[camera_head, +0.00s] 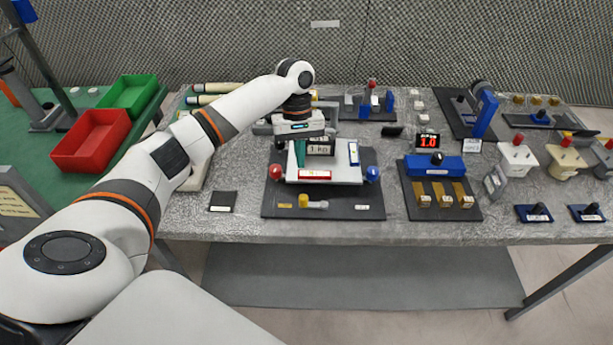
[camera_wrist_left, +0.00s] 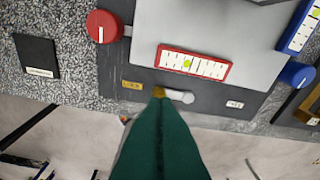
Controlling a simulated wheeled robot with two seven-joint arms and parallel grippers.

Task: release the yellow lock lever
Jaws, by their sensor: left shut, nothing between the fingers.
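The yellow lock lever (camera_head: 304,201) sits on the front part of a dark base plate, a yellow end on the left and a pale arm pointing right. In the left wrist view its yellow end (camera_wrist_left: 159,91) is partly covered by my fingertips, and the pale arm shows to the right. My left gripper (camera_head: 300,152) is over the white plate, farther back than the lever in the head view. Its green fingers (camera_wrist_left: 159,102) are shut and empty. Whether the tips touch the lever I cannot tell. My right gripper is not in view.
The white plate (camera_head: 345,174) carries red and blue spirit levels and a block marked 1 KG (camera_head: 320,148). A red knob (camera_head: 276,171) and a blue knob (camera_head: 373,174) flank it. A blue fixture (camera_head: 434,166) stands right. The table front is mostly clear.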

